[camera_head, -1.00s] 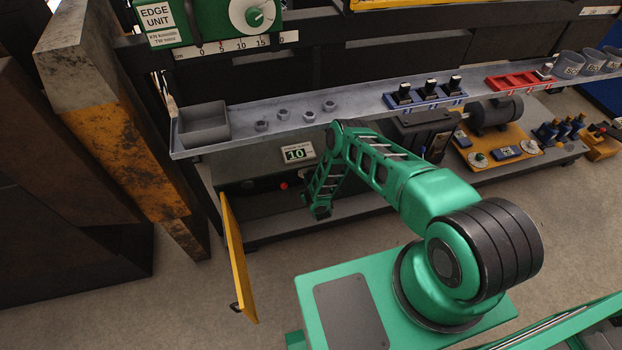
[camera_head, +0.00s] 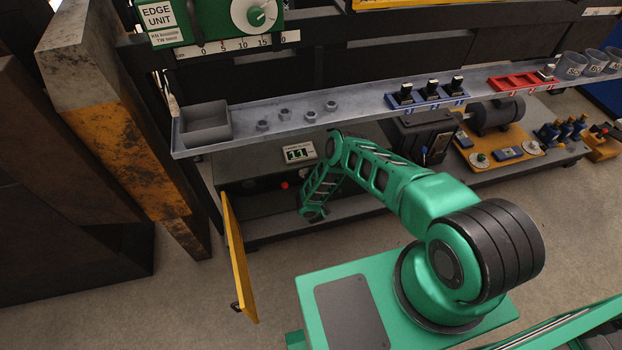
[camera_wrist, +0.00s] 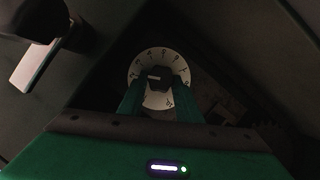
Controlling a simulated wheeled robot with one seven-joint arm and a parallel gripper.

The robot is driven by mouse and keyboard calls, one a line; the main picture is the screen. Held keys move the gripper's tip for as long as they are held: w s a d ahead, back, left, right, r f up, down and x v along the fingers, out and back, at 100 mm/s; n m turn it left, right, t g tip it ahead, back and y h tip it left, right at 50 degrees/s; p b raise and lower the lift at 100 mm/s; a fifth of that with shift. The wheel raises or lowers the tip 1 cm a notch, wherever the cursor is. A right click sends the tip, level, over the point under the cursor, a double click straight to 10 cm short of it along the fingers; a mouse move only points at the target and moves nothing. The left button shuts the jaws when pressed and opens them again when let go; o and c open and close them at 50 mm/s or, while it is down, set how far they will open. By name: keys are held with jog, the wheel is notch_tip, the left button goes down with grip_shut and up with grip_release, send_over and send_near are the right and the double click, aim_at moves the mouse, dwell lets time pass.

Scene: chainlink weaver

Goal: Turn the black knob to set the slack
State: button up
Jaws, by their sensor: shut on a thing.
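In the wrist view the black knob (camera_wrist: 158,76) sits at the middle of a white dial (camera_wrist: 158,58) with dark marks around it. My gripper (camera_wrist: 158,90) reaches in from below with its two green fingers on either side of the knob, shut on it. In the head view my green arm bends into the low bay under the shelf, and its end is partly hidden there; the knob is not visible. A small display (camera_head: 298,151) above the bay reads 11.
An open yellow door (camera_head: 238,258) stands at the bay's left. A red button (camera_head: 284,185) shows inside. The grey shelf (camera_head: 360,109) above carries a tray, several nuts and blue and red holders.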

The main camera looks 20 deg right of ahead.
jog(key=o, duration=1)
jog(key=shift+s+a+f, duration=0.1)
jog(key=shift+v, duration=5.35)
